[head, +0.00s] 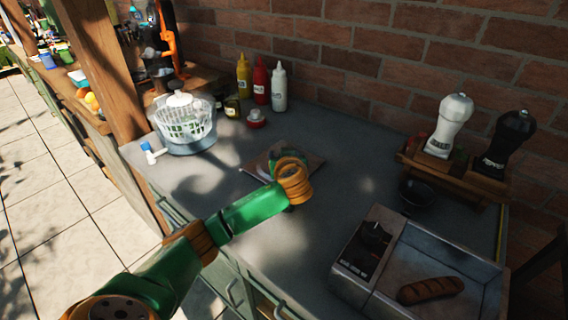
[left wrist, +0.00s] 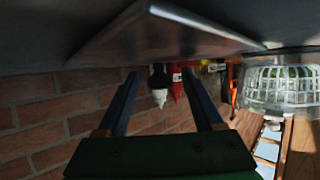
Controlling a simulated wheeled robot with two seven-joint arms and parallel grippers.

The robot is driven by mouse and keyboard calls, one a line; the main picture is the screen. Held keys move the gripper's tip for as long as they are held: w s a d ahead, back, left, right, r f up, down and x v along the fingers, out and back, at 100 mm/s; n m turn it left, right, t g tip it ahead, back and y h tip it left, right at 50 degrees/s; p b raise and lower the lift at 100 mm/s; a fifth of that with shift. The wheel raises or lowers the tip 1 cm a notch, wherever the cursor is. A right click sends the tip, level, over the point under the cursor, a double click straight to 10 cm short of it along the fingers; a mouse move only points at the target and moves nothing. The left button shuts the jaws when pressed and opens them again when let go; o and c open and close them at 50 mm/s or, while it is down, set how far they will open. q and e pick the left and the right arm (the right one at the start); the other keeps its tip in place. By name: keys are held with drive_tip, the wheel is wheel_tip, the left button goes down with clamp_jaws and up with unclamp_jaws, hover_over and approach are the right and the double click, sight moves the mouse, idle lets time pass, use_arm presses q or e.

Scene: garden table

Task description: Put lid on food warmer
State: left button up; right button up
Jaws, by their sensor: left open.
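The food warmer (head: 356,258) stands at the front right of the counter in the head view. It has a dark knob on its control panel and an uncovered metal tray with a brown sausage or bread roll (head: 430,290) inside. A flat, square panel (head: 258,166), which looks like the lid, lies on the counter in the middle, partly hidden by my left arm. In the left wrist view its broad face and edge (left wrist: 150,36) show close to the fingers. My left gripper (left wrist: 160,73) is open with nothing visible between its fingers. My right gripper is out of view.
A salad spinner (head: 188,127) stands at the left. Yellow, red and white bottles (head: 279,88) stand at the back wall. White and black mills (head: 450,124) stand in a wooden rack at the right, near a dark bowl (head: 416,193). Counter between panel and warmer is mostly clear.

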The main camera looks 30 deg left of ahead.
use_arm(q)
clamp_jaws()
idle(0.3)
drive_tip(key=shift+r, duration=0.55)
drive_tip(key=shift+r+b, duration=0.5)
drive_tip(key=shift+r, duration=0.35)
drive_tip(key=s+d+r+p, duration=0.5)
drive_tip(key=s+r, duration=0.5)
drive_tip(key=s, duration=0.3)
drive_tip(key=shift+d+p, duration=0.2)
drive_tip(key=shift+p, duration=0.25)
drive_tip(key=shift+w+r, duration=0.1)
drive_tip(key=shift+r, duration=0.05)
